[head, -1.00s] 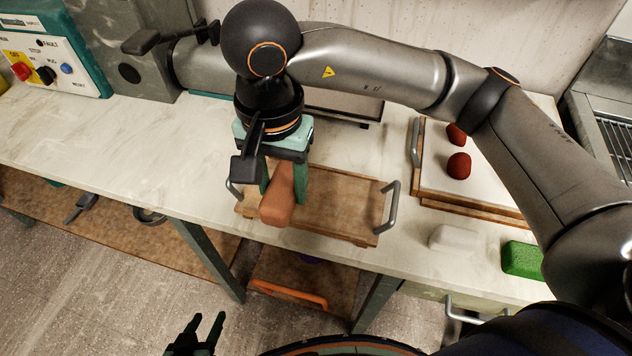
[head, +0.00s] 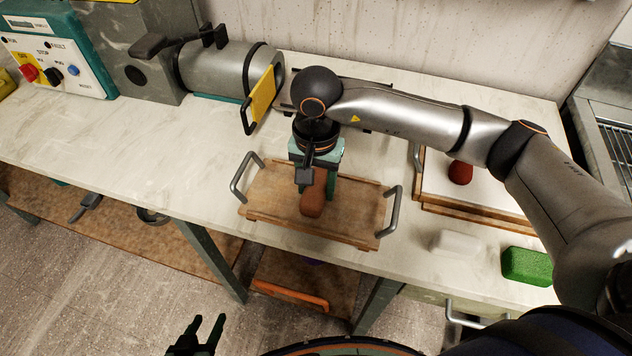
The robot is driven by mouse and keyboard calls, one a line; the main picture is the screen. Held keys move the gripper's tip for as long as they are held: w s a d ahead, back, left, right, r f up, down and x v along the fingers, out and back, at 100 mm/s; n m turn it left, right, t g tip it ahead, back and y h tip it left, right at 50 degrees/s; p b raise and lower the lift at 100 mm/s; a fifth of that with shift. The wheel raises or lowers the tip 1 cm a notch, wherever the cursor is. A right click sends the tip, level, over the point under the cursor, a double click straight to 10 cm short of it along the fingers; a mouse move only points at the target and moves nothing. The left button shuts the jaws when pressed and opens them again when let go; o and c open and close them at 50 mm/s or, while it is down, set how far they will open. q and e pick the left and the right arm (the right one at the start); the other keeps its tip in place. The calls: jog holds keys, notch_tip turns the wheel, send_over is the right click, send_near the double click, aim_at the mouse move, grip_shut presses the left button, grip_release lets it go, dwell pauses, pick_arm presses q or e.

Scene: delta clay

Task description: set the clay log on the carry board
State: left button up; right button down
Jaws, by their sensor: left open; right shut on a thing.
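The clay log (head: 313,199) is reddish brown and lies lengthwise toward me over the middle of the carry board. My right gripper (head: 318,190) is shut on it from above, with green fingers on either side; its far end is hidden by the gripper. The log is at or just above the board's surface; I cannot tell if it touches. The carry board (head: 270,207) is a wooden tray with a grey metal handle at each end, on the worktop. My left gripper (head: 207,330) is open and empty, low in front of the bench.
A grey machine with a barrel (head: 215,70) and a yellow plate (head: 263,93) stands behind left. A white-topped board (head: 436,180) with a dark red lump (head: 460,172) is at right. A white block (head: 456,242) and a green block (head: 527,266) lie at front right.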

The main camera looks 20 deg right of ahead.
aim_at(316, 185)
jog(key=shift+f, duration=0.2)
jog(key=shift+c, duration=1.4)
grip_release()
jog(key=shift+r, duration=0.1)
notch_tip(316, 185, up, 12)
jog(key=shift+r, duration=0.15)
